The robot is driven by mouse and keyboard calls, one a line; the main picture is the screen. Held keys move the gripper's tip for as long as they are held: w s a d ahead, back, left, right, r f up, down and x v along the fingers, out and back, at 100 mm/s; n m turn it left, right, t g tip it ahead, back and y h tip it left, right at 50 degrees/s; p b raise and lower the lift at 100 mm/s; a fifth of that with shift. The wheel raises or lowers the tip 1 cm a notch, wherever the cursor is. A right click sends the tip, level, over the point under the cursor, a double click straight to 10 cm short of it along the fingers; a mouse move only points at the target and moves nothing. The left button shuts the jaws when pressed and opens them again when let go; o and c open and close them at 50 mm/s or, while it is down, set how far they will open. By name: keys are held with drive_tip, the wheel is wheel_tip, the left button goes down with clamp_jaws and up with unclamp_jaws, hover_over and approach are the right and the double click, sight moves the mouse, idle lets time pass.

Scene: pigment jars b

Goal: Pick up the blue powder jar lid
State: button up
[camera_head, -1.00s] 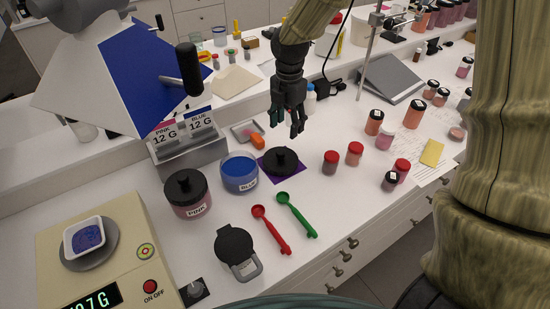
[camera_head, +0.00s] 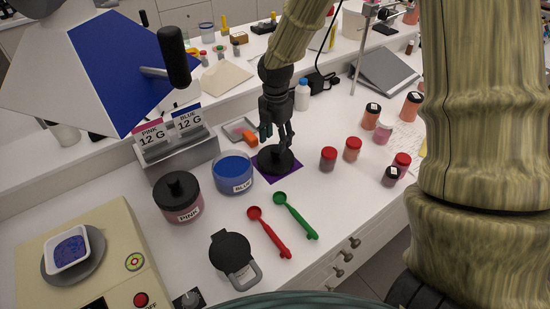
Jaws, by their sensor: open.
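The blue powder jar (camera_head: 233,176) stands open on the white counter, with blue powder showing at its top. Its black knobbed lid (camera_head: 274,167) lies on a purple mat (camera_head: 293,172) just to the right of the jar. My gripper (camera_head: 276,143) points down directly over the lid, with its open fingers around or just above the knob. The knob is mostly hidden by the fingers, and I cannot tell whether they touch it. The pink jar (camera_head: 180,200) stands at the left with its black lid on.
A red spoon (camera_head: 268,232) and a green spoon (camera_head: 296,215) lie in front of the mat. A black round tool (camera_head: 233,256) lies nearer. A scale with a dish of blue powder (camera_head: 70,250) is at left. Several small jars (camera_head: 353,149) stand at right.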

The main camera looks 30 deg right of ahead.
sight(276, 149)
drive_tip(key=shift+f+p, duration=1.1)
drive_tip(key=shift+f, duration=1.65)
drive_tip(key=shift+c, duration=0.4)
drive_tip(key=c, duration=1)
